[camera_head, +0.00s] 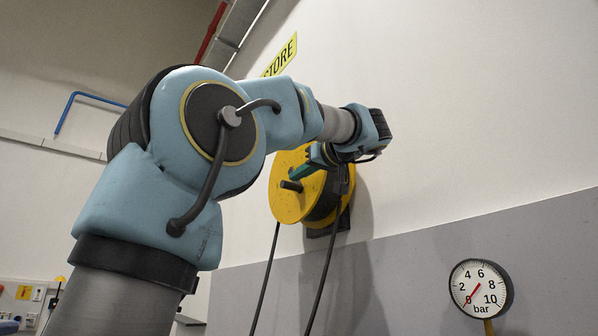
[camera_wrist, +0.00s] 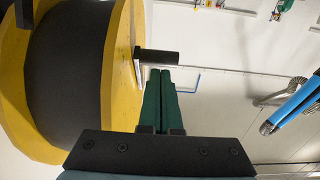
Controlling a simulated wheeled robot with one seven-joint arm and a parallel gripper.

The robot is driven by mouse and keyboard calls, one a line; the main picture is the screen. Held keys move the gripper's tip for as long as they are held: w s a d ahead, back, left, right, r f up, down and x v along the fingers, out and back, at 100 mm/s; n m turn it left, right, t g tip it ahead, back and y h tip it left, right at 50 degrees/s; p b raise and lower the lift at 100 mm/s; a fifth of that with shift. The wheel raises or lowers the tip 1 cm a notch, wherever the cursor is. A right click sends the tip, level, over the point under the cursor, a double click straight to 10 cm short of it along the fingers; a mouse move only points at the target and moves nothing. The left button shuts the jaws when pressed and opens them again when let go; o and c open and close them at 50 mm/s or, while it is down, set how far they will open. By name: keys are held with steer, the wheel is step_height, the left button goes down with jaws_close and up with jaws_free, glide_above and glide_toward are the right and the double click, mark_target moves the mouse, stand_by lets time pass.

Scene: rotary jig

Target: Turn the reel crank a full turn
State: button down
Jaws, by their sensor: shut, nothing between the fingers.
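The yellow reel (camera_head: 290,205) with a dark drum is mounted on the wall; it fills the left of the wrist view (camera_wrist: 122,70). Its crank has a short dark handle (camera_head: 291,186) sticking out from the yellow face. In the wrist view the handle (camera_wrist: 160,57) lies just beyond my fingertips, on a thin pale crank arm (camera_wrist: 137,68). My gripper (camera_head: 296,173) has green fingers close to the reel face, just above the handle in the head view. The fingers (camera_wrist: 160,72) are together with nothing between them. Whether the tips touch the handle, I cannot tell.
Two dark hoses (camera_head: 264,280) hang below the reel. A round pressure gauge (camera_head: 480,287) is at the lower right. A blue pipe (camera_wrist: 295,105) shows at the right of the wrist view.

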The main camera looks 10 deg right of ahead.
steer(key=shift+f, duration=0.15)
steer(key=f+b, duration=0.1)
steer(key=b, duration=0.1)
steer(key=shift+w+b, duration=0.15)
steer(key=shift+b, duration=0.25)
steer(key=b, duration=0.1)
steer(key=t+b, duration=0.1)
steer(key=shift+w+a+f+b, duration=0.1)
steer(key=shift+a+f+b, duration=0.05)
steer(key=shift+f+b, duration=0.15)
steer(key=b, duration=0.2)
steer(key=shift+w+a+f+y+b, duration=0.15)
steer(key=shift+w+y+b, duration=0.15)
steer(key=shift+b, duration=0.05)
steer(key=shift+w, duration=0.1)
steer(key=shift+r, duration=0.2)
